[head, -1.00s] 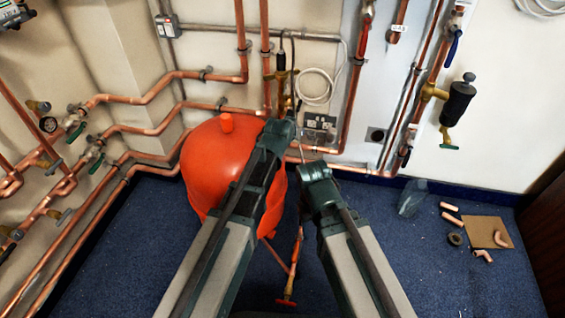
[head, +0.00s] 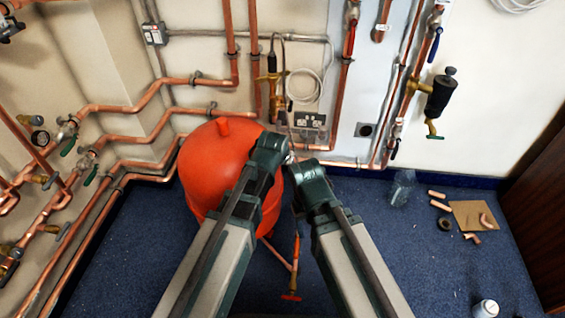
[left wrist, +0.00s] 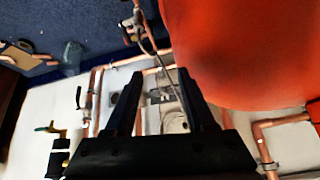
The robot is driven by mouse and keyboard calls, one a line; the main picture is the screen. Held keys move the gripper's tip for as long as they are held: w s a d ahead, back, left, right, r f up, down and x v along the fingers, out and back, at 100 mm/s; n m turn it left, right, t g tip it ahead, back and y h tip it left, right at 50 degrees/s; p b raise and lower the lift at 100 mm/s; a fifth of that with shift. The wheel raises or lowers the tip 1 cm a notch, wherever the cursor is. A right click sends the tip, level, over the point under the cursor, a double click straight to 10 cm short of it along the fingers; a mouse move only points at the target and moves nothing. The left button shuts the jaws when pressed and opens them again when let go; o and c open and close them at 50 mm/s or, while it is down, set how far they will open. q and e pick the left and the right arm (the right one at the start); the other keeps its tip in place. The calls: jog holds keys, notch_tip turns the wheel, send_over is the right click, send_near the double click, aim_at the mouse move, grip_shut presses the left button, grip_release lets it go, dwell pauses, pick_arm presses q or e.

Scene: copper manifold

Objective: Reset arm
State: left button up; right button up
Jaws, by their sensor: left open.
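Both my arms reach forward in the head view, and their near links hide what lies beyond them. My left gripper (left wrist: 160,73) shows in the left wrist view with its two dark fingers apart. I see nothing held between the fingers. The red tank (left wrist: 245,45) fills the upper right of that view, close beside the fingers. In the head view the red tank (head: 212,175) stands on the floor, partly behind my left arm. My right gripper is not visible in either view.
Copper pipes (head: 150,108) with valves run along the walls. A black-bodied fitting (head: 440,96) sticks out at the right. A clear bottle (head: 401,188), loose copper pieces (head: 437,194), a brown board (head: 468,214) and a white container (head: 487,308) lie or stand on the blue floor.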

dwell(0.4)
pick_arm(q)
jog(key=s+a+f+g+y, duration=0.1)
jog(key=s+a+f+g, duration=0.15)
jog(key=s, duration=0.85)
jog(key=s+a+f+g+y, duration=0.15)
jog(key=s+g, duration=0.25)
jog(key=s, duration=0.6)
notch_tip(320, 180, up, 38)
jog(key=p, duration=3.8)
jog(key=shift+s+r+m, duration=0.15)
jog(key=shift+r+m, duration=0.1)
jog(key=shift+m, duration=0.05)
